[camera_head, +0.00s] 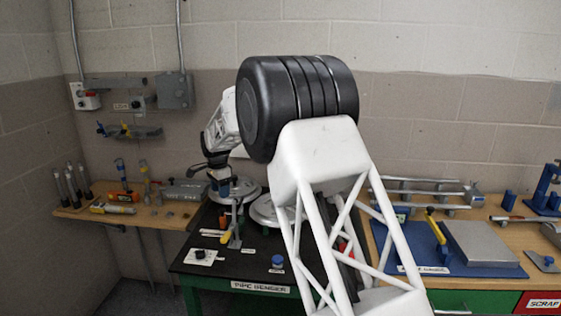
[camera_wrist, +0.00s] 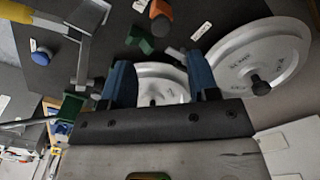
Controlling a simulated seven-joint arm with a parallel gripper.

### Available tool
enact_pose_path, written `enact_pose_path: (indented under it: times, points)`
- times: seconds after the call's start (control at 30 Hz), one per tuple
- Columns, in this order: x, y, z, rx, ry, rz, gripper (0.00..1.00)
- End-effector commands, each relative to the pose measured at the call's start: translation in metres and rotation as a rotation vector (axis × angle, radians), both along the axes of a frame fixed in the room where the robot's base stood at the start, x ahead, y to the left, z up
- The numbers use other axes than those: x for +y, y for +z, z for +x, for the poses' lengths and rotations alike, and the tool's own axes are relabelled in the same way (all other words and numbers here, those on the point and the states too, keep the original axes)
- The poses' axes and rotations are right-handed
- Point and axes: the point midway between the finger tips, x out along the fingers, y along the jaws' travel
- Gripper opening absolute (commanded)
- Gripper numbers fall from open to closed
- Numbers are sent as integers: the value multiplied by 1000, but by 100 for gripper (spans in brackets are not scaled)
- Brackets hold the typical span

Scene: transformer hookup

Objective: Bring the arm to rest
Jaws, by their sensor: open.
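My gripper (camera_wrist: 162,82) shows in the wrist view with its two blue fingers apart and nothing between them. It hangs over the black top of the pipe bender (camera_head: 262,285). A grey round disc (camera_wrist: 160,80) lies behind the gap between the fingers, and a larger disc (camera_wrist: 248,60) lies to the right. In the head view the gripper end (camera_head: 217,172) is small and dark above the left disc (camera_head: 236,188); its fingers are not clear there. My white and black arm hides part of the bench.
A yellow-handled lever (camera_head: 230,232) rises from the bender top, near a blue knob (camera_head: 278,262). A wooden bench with tools (camera_head: 125,215) stands left. A blue plate with a grey block (camera_head: 485,245) lies on the right bench. The wall with grey boxes (camera_head: 174,90) is behind.

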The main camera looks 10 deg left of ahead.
Motion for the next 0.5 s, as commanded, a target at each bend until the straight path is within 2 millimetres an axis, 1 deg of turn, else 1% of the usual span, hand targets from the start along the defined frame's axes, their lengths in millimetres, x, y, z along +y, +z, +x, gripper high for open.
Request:
enact_pose_path:
  times: [0.17, 0.27, 0.37, 0.5]
  points:
    - [-16, 13, -5, -6, 12, 3, 55]
    - [-32, 24, -10, -11, 29, 5, 55]
    - [-53, 38, -17, -17, 48, 9, 55]
    - [-86, 59, -31, -26, 81, 11, 55]
